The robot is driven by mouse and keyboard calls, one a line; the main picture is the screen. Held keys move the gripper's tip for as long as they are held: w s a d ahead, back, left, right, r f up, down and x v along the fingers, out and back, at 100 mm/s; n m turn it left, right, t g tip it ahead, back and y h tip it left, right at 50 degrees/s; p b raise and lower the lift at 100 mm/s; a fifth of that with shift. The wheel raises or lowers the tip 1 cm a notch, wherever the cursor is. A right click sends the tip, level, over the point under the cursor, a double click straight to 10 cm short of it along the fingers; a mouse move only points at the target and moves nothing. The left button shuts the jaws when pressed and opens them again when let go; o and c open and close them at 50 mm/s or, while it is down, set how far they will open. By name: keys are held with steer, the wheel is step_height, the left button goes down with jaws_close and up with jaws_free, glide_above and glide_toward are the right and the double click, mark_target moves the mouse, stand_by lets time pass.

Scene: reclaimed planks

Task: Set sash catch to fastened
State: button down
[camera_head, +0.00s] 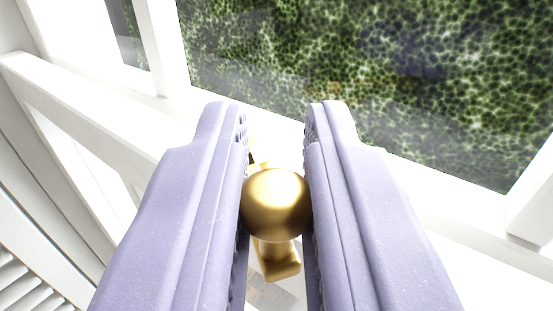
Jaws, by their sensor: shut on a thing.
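The sash catch shows as a round brass knob (275,205) with more brass parts behind and below it, in the middle of the head camera view. My gripper (276,120) has two pale lilac fingers, one on each side of the knob. The fingers are shut on the knob, touching it left and right. The rest of the catch is mostly hidden behind the knob and fingers, so I cannot tell which way its lever is set.
White window frame bars (90,110) run along the left and behind the catch. Glass panes show a green, leafy pattern (400,80) beyond. White slats (25,285) stand at the lower left. A white frame corner (535,200) is at the right.

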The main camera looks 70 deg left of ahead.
steer(key=n+g+p, duration=0.1)
steer(key=p, duration=0.1)
steer(key=w+n+g+p, duration=0.1)
steer(key=g+p, duration=0.1)
steer(key=p, duration=0.1)
steer(key=n+g+p, duration=0.1)
steer(key=g+p, duration=0.1)
steer(key=shift+w+a+r+y+p, duration=0.1)
steer(key=shift+w+r+y+p, duration=0.2)
steer(key=shift+r, duration=0.1)
steer(key=g+p, duration=0.1)
steer(key=n+g+p, duration=0.2)
steer(key=shift+w+a+f, duration=0.15)
steer(key=shift+w+a, duration=0.1)
steer(key=shift+w, duration=0.15)
steer(key=shift+w+a+f+n+g+h+p, duration=0.15)
steer(key=shift+n+g+h+p, duration=0.2)
steer(key=shift+n+g+p, duration=0.45)
steer(key=shift+w+a+f+n+g+h+p, duration=0.15)
steer(key=shift+n+g+h, duration=0.35)
steer(key=shift+g, duration=0.7)
steer(key=shift+d+r, duration=0.1)
steer(key=c, duration=1.1)
jaws_free()
